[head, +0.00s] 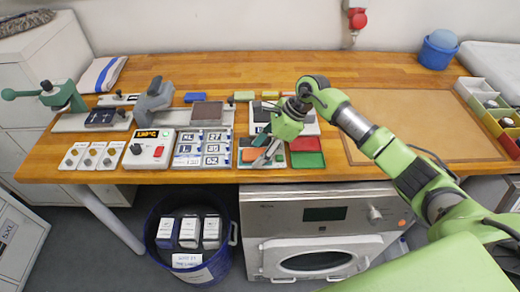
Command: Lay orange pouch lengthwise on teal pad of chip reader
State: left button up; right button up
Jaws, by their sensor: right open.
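An orange piece (250,155), which looks like the pouch, lies on a small light-framed board at the front edge of the bench. My right gripper (265,152) is open, pointing down just right of it; I cannot tell whether it touches it. The gripper hides part of that board. A small teal patch shows beside the fingers, but I cannot tell whether it is the chip reader's pad. A flat pale device with a dark top stands behind the gripper, partly hidden. My left gripper is not in view.
A red and green tray (307,159) lies just right of the gripper. Left are a tray of number plates (203,148), a control box (149,149) and presses. A brown mat (420,125) gives free room at right. A blue bin (190,262) stands below.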

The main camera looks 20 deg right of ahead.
jog(key=shift+r, duration=0.3)
jog(key=b+v, duration=0.4)
jog(key=v, duration=0.7)
jog(key=shift+d+r, duration=0.25)
jog(key=shift+r, duration=0.05)
jog(key=shift+s+f, duration=0.1)
jog(key=shift+s, duration=0.05)
